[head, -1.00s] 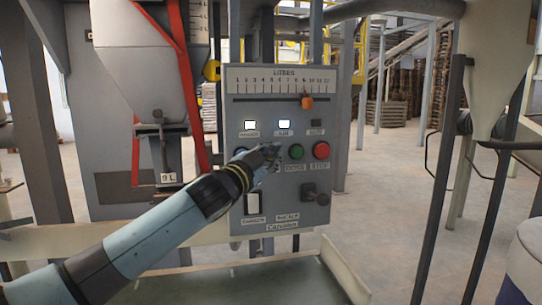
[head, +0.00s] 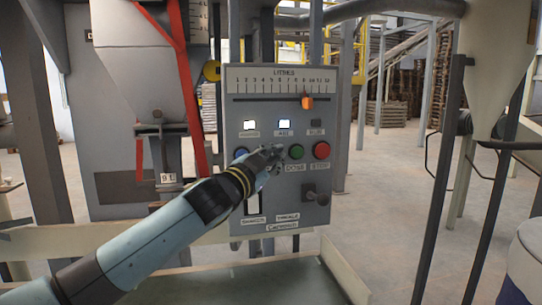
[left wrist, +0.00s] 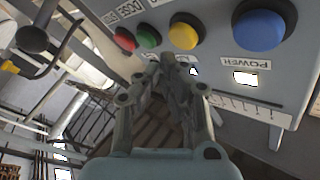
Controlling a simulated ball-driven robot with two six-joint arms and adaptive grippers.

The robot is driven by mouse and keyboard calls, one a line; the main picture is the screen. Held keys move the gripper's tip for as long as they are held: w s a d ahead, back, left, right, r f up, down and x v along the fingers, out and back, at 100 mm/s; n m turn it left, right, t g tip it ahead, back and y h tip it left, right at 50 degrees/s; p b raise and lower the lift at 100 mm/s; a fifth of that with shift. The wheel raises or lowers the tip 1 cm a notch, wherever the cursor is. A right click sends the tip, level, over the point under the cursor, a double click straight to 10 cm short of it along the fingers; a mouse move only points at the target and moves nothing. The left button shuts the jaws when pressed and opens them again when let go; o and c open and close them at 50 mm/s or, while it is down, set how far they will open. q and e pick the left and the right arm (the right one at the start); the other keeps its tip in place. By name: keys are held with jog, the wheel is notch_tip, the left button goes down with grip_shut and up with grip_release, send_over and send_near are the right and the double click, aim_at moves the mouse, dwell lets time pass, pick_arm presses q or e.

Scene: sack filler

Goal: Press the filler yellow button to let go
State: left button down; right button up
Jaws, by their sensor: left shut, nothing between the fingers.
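The grey control panel (head: 285,78) faces me with a row of round buttons. In the head view my left gripper (head: 272,157) is shut and empty in front of the panel, between the blue button (head: 241,153) and the green button (head: 296,152). It hides the yellow button there. The left wrist view shows the yellow button (left wrist: 184,31) just beyond the shut fingertips (left wrist: 168,62), between the green button (left wrist: 148,36) and the blue button (left wrist: 263,25). I cannot tell whether the fingertips touch it. My right gripper is not in view.
The red button (head: 321,150) is right of the green one. A dark knob (head: 310,195) juts out below. An orange slider (head: 307,102) sits on the litre scale. A grey hopper (head: 145,60) stands left. Two lamps are lit white. Open floor lies to the right.

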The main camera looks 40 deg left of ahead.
pick_arm(q)
jog(key=s+d, duration=0.4)
jog(key=shift+d+p, duration=0.3)
jog(key=shift+p, duration=0.05)
dwell(0.6)
jog(key=s+a+f+n+g+b, duration=0.1)
jog(key=s+f+g+b, duration=0.15)
jog(key=f, duration=1.05)
jog(key=s+f+n+g+b, duration=0.15)
jog(key=f+b, duration=0.25)
jog(key=f, duration=0.9)
jog(key=s+f+g+b, duration=0.25)
jog(key=s+f, duration=0.35)
jog(key=f, duration=0.7)
jog(key=s+f+g+b, duration=0.1)
jog(key=s+f+g, duration=0.3)
jog(key=f, duration=0.8)
jog(key=s+d+f+n+g+b, duration=0.2)
jog(key=s+f+n+g+b, duration=0.15)
jog(key=s+f, duration=1.75)
jog(key=s+d+f+g, duration=0.1)
jog(key=s+f+g, duration=0.1)
jog(key=s, duration=0.7)
jog(key=s+f+g, duration=0.2)
jog(key=s+f, duration=0.1)
jog(key=s, duration=0.6)
jog(key=shift+s+d+f+g+h+b, duration=0.15)
jog(key=shift+d+g+h+b, duration=0.15)
jog(key=shift+d+g+b, duration=0.1)
